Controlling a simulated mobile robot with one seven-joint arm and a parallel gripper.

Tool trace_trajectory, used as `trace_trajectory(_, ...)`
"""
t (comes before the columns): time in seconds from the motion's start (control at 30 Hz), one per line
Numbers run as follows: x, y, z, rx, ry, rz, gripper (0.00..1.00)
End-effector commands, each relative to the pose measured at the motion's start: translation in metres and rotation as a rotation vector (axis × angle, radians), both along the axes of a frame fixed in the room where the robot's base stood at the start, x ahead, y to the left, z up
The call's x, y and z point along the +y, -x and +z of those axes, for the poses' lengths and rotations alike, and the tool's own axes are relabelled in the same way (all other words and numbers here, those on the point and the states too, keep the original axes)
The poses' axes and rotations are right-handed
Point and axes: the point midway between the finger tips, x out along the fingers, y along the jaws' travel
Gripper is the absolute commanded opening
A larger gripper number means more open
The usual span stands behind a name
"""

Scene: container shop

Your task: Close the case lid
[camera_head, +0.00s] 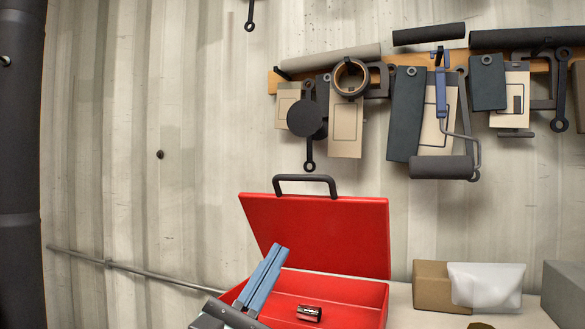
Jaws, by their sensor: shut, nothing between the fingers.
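The red case (343,291) stands on a pale surface at the lower middle of the head view. Its lid (320,232) is open, raised and leaning back towards the wall, with a dark handle (305,178) on its top edge. A small dark metallic item (309,313) lies inside the case. My gripper (276,257) reaches up from the bottom edge, over the left part of the case. Its blue-grey fingers are together and empty, and they appear in front of the lid's lower left part. I cannot tell whether they touch the lid.
A brown box (431,286) and a white bag-like item (487,286) sit right of the case. A grey block (565,290) stands at the right edge. Tools and cards hang from a wooden rail (400,62) on the corrugated wall. A thin pipe (135,269) runs along the wall at left.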

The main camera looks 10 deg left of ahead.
Motion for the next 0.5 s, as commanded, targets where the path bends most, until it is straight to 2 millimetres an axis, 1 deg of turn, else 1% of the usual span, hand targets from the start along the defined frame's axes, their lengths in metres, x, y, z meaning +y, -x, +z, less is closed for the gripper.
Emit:
trace_trajectory(0.03,-0.005,-0.001,0.033,-0.019,-0.15,0.066,0.0)
trace_trajectory(0.07,-0.008,-0.002,0.043,-0.028,-0.248,0.109,0.0)
trace_trajectory(0.1,-0.014,-0.004,0.056,-0.043,-0.385,0.165,0.0)
trace_trajectory(0.17,-0.02,-0.007,0.075,-0.068,-0.598,0.25,0.0)
trace_trajectory(0.2,-0.024,-0.009,0.085,-0.086,-0.741,0.303,0.0)
trace_trajectory(0.27,-0.028,-0.012,0.101,-0.115,-0.958,0.38,0.0)
trace_trajectory(0.3,-0.029,-0.014,0.11,-0.135,-1.103,0.428,0.0)
trace_trajectory(0.37,-0.031,-0.016,0.123,-0.169,-1.324,0.494,0.0)
trace_trajectory(0.4,-0.03,-0.018,0.131,-0.193,-1.47,0.534,0.0)
trace_trajectory(0.47,-0.029,-0.02,0.143,-0.23,-1.691,0.586,0.0)
trace_trajectory(0.5,-0.027,-0.021,0.149,-0.254,-1.831,0.614,0.0)
